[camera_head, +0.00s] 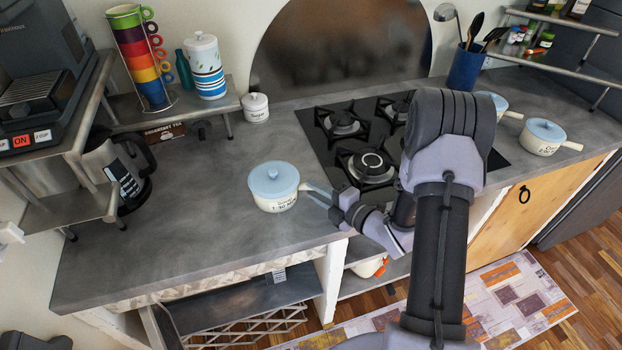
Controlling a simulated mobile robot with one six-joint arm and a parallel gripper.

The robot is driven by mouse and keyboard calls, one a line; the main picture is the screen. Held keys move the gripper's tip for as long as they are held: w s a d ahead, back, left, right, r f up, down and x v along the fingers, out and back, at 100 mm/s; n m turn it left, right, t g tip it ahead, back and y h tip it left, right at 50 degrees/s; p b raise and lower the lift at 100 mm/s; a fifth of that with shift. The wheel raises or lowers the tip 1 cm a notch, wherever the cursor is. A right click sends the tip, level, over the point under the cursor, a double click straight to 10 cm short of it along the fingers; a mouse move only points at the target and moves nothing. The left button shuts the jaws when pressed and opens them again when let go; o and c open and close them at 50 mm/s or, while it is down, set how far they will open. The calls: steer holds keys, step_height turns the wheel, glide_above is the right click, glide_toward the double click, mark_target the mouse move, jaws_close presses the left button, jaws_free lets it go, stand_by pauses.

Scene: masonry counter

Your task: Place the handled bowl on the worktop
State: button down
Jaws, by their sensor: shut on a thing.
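The handled bowl (274,200) is white with dark lettering and a pale blue lid with a knob. It is upright, over the grey worktop (210,235) left of the hob. My gripper (318,194) is at its right side, shut on the handle, which is mostly hidden by the fingers. I cannot tell whether the bowl's base touches the worktop or is slightly above it.
The gas hob (360,135) lies to the right, partly behind my arm. Another lidded pot (543,138) stands at the far right. The worktop left of the bowl is clear.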

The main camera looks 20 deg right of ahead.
steer(key=shift+w+f, duration=0.1)
steer(key=shift+s+r, duration=0.25)
steer(key=shift+s, duration=0.25)
steer(key=shift+w+f, duration=0.1)
steer(key=shift+f, duration=0.1)
steer(key=c, duration=1.5)
jaws_free()
steer(key=shift+c, duration=0.2)
steer(key=shift+o, duration=1.3)
steer(key=shift+d, duration=0.1)
